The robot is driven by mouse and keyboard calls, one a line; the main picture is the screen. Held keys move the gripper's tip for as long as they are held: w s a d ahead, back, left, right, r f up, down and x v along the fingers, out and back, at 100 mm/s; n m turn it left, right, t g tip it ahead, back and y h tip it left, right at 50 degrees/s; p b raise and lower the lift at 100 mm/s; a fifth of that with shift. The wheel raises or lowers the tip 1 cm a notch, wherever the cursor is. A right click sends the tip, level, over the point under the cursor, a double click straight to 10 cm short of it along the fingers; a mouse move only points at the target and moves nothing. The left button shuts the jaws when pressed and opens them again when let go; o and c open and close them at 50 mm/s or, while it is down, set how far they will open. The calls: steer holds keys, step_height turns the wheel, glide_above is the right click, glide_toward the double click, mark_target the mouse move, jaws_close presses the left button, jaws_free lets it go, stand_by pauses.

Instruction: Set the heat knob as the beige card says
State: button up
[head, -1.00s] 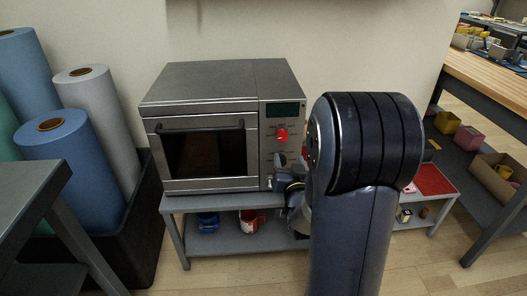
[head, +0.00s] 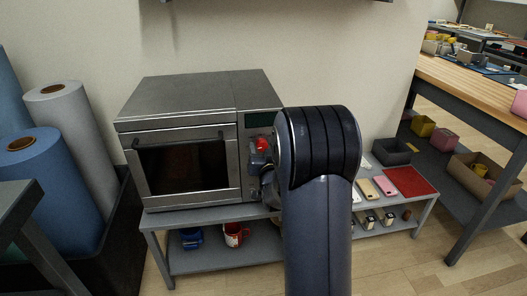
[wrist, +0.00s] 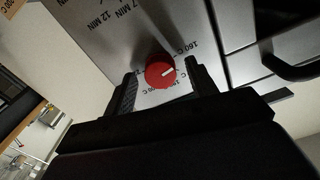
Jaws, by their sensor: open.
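The red heat knob (wrist: 158,75) is on the grey oven's (head: 190,155) control panel. Its white mark points right and slightly up in the wrist view, towards the "160 C" print. More temperature print shows below it, partly hidden. My gripper (wrist: 160,78) is open, with one finger on each side of the knob; I cannot tell whether they touch it. In the head view the knob (head: 262,144) shows just above my gripper. A beige card (wrist: 12,8) is cut off at the wrist view's top-left corner; its print seems to read "200 C".
The oven stands on a grey shelf table (head: 210,215). A blue mug (head: 191,238) and a red mug (head: 234,234) are on the lower shelf. A red mat (head: 411,181) and a dark tray (head: 392,152) lie to the right. The oven's door handle (wrist: 285,65) is near the right finger.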

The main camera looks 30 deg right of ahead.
steer(key=shift+c, duration=0.4)
steer(key=c, duration=0.9)
